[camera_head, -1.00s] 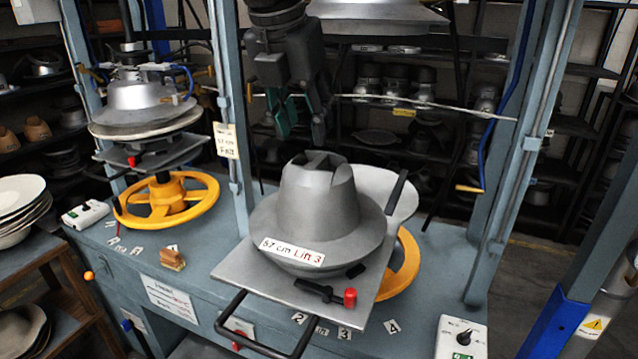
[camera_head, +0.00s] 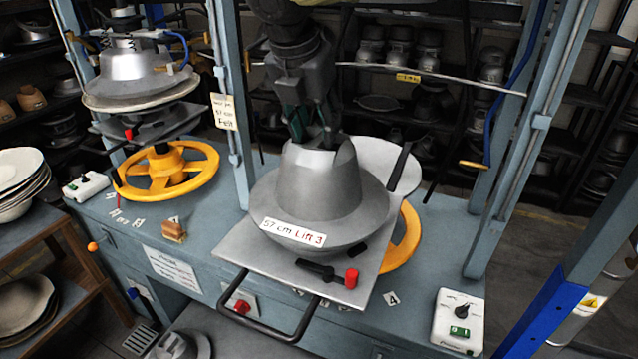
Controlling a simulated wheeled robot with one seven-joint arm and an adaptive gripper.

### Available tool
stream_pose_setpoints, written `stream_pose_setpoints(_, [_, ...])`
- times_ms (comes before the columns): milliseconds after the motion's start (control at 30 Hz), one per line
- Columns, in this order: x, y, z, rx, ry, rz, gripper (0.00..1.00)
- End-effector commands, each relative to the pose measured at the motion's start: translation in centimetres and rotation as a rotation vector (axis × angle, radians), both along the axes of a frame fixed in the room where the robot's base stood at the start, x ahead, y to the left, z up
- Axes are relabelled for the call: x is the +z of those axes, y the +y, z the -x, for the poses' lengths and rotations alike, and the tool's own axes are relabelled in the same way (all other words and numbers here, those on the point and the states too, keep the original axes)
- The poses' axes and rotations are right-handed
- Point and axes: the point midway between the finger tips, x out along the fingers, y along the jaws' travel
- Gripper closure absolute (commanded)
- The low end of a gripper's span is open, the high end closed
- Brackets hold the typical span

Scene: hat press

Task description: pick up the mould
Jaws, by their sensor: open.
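The mould (camera_head: 318,190) is a grey metal hat shape with a wide brim and a label reading "57 cm Lift 3". It sits upright on the grey sliding plate (camera_head: 245,250) of the press, in the middle of the head view. My gripper (camera_head: 314,138) is right above the crown, pointing down, with its fingertips at or just behind the top of the crown. The jaws are open. The crown's top hides the fingertips, so I cannot tell whether they touch the mould.
A black handle (camera_head: 275,335) with a red-tipped lever (camera_head: 351,278) is at the plate's front. Blue press posts (camera_head: 232,110) stand on both sides. A second press with a yellow handwheel (camera_head: 168,172) is at left. A control box (camera_head: 460,322) sits at right.

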Motion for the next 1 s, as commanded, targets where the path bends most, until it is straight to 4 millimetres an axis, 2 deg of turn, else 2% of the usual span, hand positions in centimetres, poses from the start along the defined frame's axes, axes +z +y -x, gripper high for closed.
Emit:
stream_pose_setpoints(233, [-2.4, -0.5, -1.0, 0.0, 0.002, 0.002, 0.59])
stream_pose_setpoints(533, [-2.8, -0.5, -1.2, 0.0, 0.0, 0.0, 0.59])
stream_pose_setpoints(567, [-2.8, -0.5, -1.2, 0.0, 0.0, 0.0, 0.63])
stream_pose_setpoints(767, [-2.8, -0.5, -1.2, 0.0, 0.0, 0.0, 0.99])
stream_pose_setpoints(1000, [-2.6, -0.5, -1.2, 0.0, -0.003, -0.001, 1.0])
